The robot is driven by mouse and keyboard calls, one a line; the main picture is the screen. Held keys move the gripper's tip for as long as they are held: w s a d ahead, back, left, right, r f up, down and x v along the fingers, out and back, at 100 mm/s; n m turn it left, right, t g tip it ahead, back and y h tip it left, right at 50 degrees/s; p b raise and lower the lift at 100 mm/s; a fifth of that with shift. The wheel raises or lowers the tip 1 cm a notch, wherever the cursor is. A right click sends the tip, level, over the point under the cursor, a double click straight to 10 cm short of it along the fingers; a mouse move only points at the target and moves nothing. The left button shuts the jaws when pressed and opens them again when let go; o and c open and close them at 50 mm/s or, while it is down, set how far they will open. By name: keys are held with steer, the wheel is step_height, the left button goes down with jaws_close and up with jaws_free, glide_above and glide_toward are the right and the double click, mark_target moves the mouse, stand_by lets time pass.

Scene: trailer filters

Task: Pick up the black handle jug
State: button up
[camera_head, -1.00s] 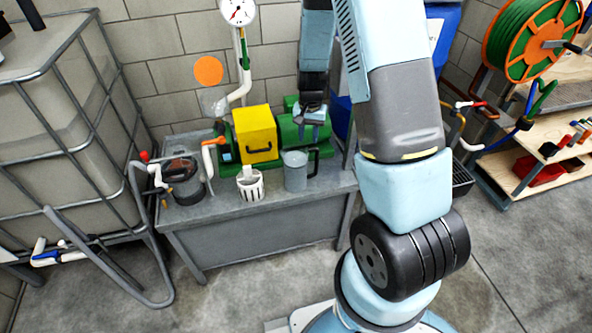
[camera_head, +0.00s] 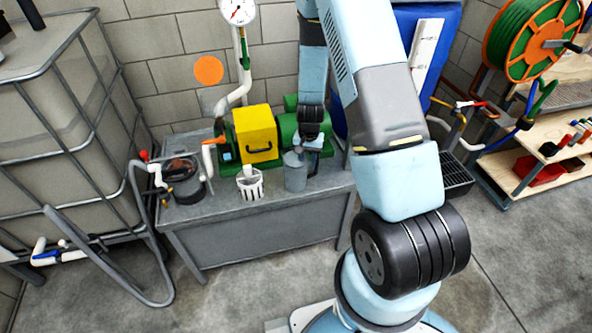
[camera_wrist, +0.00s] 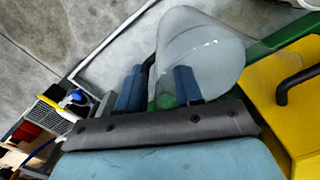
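The grey translucent jug (camera_head: 295,172) stands upright on the grey workbench (camera_head: 250,215), right of the white slotted cup. My gripper (camera_head: 314,150) is low at the jug's upper right side and hides most of its handle. In the wrist view the jug (camera_wrist: 200,48) lies just beyond the fingers. My gripper (camera_wrist: 159,82) has its two blue fingers apart. Part of the black handle (camera_wrist: 151,66) shows between them, and I cannot tell whether either finger touches it.
A white slotted cup (camera_head: 250,184) stands left of the jug. Behind are a yellow box (camera_head: 256,133) and a green machine (camera_head: 290,128). A dark round container (camera_head: 186,185) is at the bench's left. The floor in front is clear.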

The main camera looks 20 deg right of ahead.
steer(key=shift+f, duration=0.75)
jaws_close()
stand_by(0.9)
